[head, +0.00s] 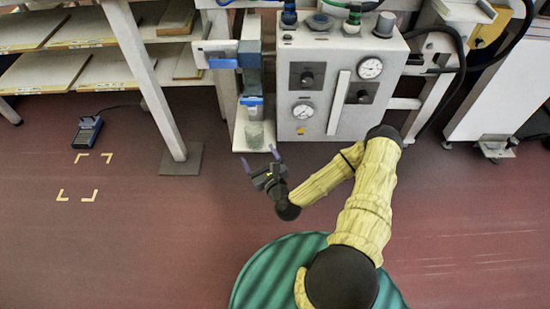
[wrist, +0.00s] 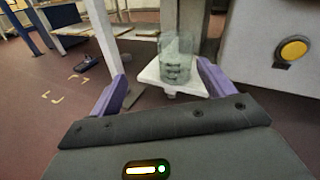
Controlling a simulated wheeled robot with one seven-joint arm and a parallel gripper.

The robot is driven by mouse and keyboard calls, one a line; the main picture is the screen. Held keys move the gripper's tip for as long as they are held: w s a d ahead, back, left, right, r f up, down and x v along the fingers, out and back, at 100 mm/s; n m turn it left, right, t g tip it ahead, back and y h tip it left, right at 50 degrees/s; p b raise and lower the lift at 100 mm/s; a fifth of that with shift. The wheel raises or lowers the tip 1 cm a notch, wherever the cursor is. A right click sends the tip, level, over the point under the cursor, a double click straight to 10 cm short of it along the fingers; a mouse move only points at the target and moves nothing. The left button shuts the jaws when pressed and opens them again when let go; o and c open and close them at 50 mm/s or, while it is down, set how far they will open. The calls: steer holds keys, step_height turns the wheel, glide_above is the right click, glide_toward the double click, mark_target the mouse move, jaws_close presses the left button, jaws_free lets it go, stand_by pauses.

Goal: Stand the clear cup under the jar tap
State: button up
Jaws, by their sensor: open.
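The clear cup (head: 255,136) stands upright on a small white platform (head: 240,143) at the foot of the grey panel. In the head view the blue tap (head: 251,100) is just above the cup; I cannot tell whether it is exactly over it. In the wrist view the clear cup (wrist: 177,57) stands on the white platform (wrist: 150,76), beyond my fingertips. My gripper (head: 260,156) is open and empty, just in front of the platform and apart from the cup. Its two purple fingers (wrist: 161,72) are spread to either side of the cup in the wrist view.
A grey control panel (head: 343,110) with gauges stands right of the cup. A steel post (head: 148,80) with a foot plate and shelves (head: 85,70) are at left. A small dark device (head: 88,131) lies on the floor near yellow corner marks (head: 77,195). The floor in front is clear.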

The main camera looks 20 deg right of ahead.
steer(key=s+r+n+g+h, duration=0.1)
steer(key=s+r+n+g, duration=0.6)
steer(key=n, duration=0.9)
steer(key=s+d+r+n+g+h, duration=0.1)
steer(key=s+r+n+g, duration=0.6)
steer(key=s+r+n, duration=0.3)
step_height(320, 180, up, 4)
steer(key=n, duration=0.6)
steer(key=shift+s+n+g, duration=0.3)
steer(key=shift+n, duration=0.1)
